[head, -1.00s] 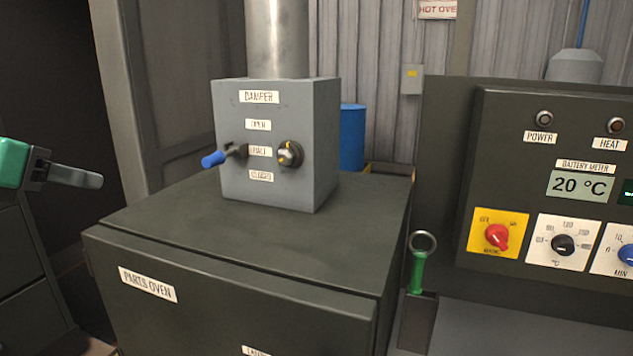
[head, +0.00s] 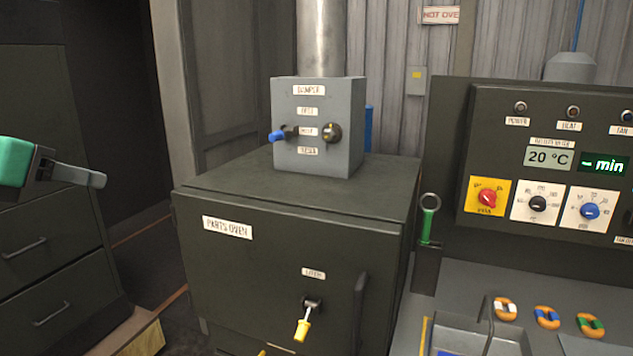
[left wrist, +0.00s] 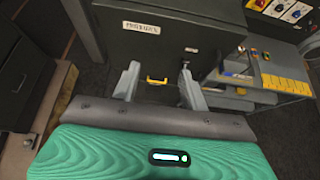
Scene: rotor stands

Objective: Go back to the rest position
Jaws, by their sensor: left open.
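My left gripper (head: 88,176) comes in from the left edge of the head view, green with grey fingers, in the air left of the parts oven (head: 290,235). In the left wrist view the two fingers of my left gripper (left wrist: 158,82) are spread apart with nothing between them, and the oven front (left wrist: 170,40) lies beyond. The oven carries a grey damper box (head: 318,120) with a blue-tipped lever (head: 277,136) pointing left. A yellow-tipped latch handle (head: 302,328) hangs down on the oven front. My right gripper is not in view.
A control panel (head: 550,230) showing 20 °C stands at the right, above a bench with several orange rings (head: 547,317). A green-handled tool (head: 428,220) stands in a holder beside the oven. A dark drawer cabinet (head: 40,250) is at the left. Floor shows between cabinet and oven.

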